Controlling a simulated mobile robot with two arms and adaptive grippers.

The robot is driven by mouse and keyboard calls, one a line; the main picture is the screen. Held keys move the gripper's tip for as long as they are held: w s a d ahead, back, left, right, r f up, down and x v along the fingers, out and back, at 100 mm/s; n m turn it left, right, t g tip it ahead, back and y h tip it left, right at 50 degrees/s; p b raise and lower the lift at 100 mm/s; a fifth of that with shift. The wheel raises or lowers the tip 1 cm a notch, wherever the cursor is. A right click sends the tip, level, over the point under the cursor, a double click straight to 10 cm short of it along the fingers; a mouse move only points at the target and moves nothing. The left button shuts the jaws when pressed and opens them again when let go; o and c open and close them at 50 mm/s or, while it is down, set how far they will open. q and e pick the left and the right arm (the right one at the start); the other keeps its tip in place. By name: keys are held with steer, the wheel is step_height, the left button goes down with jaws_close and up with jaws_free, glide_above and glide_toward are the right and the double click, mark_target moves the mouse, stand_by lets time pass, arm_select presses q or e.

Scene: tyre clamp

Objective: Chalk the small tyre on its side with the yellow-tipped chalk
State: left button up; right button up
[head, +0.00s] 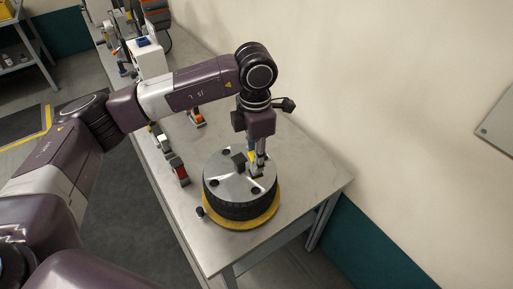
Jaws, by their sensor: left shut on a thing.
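A black tyre (241,210) lies flat with a grey metal disc, pierced by dark holes, on its upper face. It rests on a round yellow base (248,222) on the bench. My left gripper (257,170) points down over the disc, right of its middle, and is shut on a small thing. A bit of yellow shows by the fingers, so this may be the yellow-tipped chalk, but it is too small to be sure. The fingertips look close to the disc; I cannot tell whether anything touches it. My right gripper is out of view.
The grey metal bench (300,170) runs along a wall. A small black knob (200,212) is at the yellow base's left edge. The bench is clear right of the tyre.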

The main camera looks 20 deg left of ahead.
arm_select(q)
steer(key=shift+w+r+n, duration=0.15)
steer(key=shift+w+n, duration=0.05)
steer(key=shift+n, duration=0.2)
steer(key=shift+a+f, duration=0.1)
steer(key=shift+f, duration=0.15)
steer(key=shift+f+b, duration=0.9)
steer(key=shift+f, duration=1.95)
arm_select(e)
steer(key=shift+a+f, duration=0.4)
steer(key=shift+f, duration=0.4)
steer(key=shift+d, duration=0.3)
arm_select(q)
steer(key=shift+f+b, duration=0.7)
steer(key=shift+b, duration=0.15)
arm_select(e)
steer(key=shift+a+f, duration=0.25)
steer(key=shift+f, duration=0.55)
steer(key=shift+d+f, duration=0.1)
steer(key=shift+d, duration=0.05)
arm_select(q)
steer(key=shift+b, duration=0.35)
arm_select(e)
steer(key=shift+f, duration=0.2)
